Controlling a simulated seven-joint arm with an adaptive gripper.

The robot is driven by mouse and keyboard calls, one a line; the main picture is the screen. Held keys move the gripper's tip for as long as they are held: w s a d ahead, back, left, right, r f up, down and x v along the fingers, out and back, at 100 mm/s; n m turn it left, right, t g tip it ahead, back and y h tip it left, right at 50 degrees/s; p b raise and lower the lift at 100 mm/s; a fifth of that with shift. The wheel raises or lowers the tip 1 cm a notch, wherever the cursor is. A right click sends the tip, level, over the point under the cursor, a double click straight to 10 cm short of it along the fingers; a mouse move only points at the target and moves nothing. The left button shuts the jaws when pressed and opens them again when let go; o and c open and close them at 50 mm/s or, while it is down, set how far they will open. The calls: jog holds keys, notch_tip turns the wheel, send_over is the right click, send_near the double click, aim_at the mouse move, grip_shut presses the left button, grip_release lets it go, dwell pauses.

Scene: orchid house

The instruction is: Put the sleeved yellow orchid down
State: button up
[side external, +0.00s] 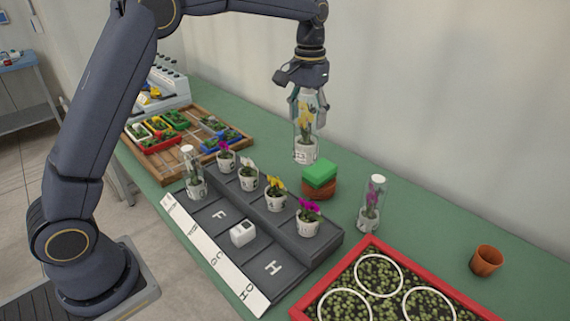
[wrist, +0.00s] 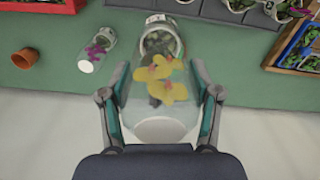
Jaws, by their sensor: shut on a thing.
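The sleeved yellow orchid (side external: 306,128) is a white pot with yellow flowers inside a clear sleeve. My gripper (side external: 307,101) is shut on the upper part of the sleeve and holds it upright, apparently above the green table (side external: 422,231). In the wrist view my gripper (wrist: 160,100) has a finger on each side of the sleeve, with the yellow flowers (wrist: 160,82) between them. The pot shows beyond the flowers, partly hidden by them. In the side view a green block on a terracotta pot (side external: 319,188) stands just below and to the right of the held pot.
The dark stepped rack (side external: 205,222) holds several potted orchids, one sleeved, and a white cube (side external: 242,233). A sleeved magenta orchid (side external: 371,205), an empty terracotta pot (side external: 487,261) and a red-rimmed tray (side external: 372,240) stand to the right. A wooden tray (side external: 180,168) lies behind the rack.

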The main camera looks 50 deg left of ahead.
jog(key=w+d+f, duration=0.1)
jog(key=w+f, duration=0.1)
jog(key=w, duration=0.2)
jog(key=shift+w+d+f, duration=0.1)
jog(key=shift+d+f, duration=0.05)
jog(key=shift+f, duration=4.5)
jog(key=shift+w+d+f, duration=0.1)
jog(key=shift+f, duration=4.65)
jog(key=o, duration=1.7)
jog(key=shift+c, duration=0.2)
